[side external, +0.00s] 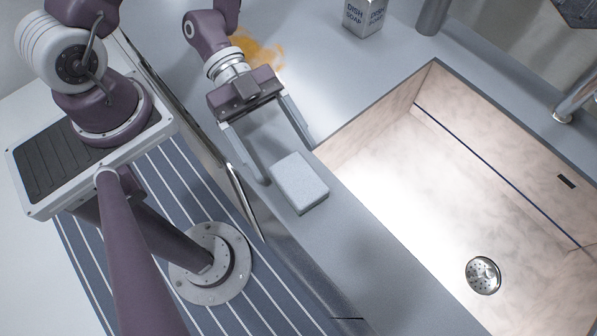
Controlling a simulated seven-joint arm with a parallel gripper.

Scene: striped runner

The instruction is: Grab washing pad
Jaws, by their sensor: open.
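The washing pad (300,182) is a pale grey rectangular block lying flat on the grey counter, between the counter's front edge and the sink. My gripper (288,163) is open, with its two long fingers spread apart and pointing toward the pad. The fingertips are near the pad's upper end, one at its left and one at its upper right. Nothing is held between the fingers. I cannot tell the exact height of the fingertips above the counter.
A large sink (400,190) with a drain (483,275) lies to the right of the pad. A dish soap box (364,16) stands at the back. An orange-brown stain (262,52) marks the counter behind my gripper. The counter below the pad is clear.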

